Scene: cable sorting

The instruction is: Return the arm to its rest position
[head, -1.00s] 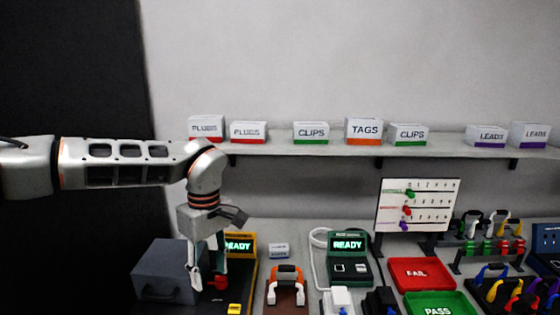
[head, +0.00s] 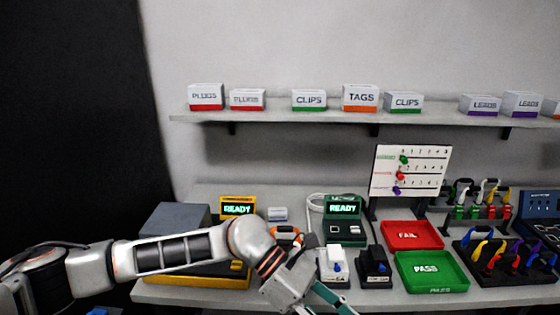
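My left arm (head: 185,250) comes in from the left, low across the front of the bench. Its wrist bends down to the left gripper (head: 322,304) at the bottom edge, in front of the bench. One teal finger points down and right. The fingertips are cut off by the picture edge, so its opening is unclear. I see nothing held in the part that shows. My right arm and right gripper are out of view.
Behind the arm stand a yellow tester (head: 238,207), a grey box (head: 178,218) and a green tester (head: 343,207). White (head: 333,263) and black (head: 374,268) devices stand close to the gripper. Red (head: 412,236) and green (head: 430,272) trays and a lead rack (head: 490,258) lie right.

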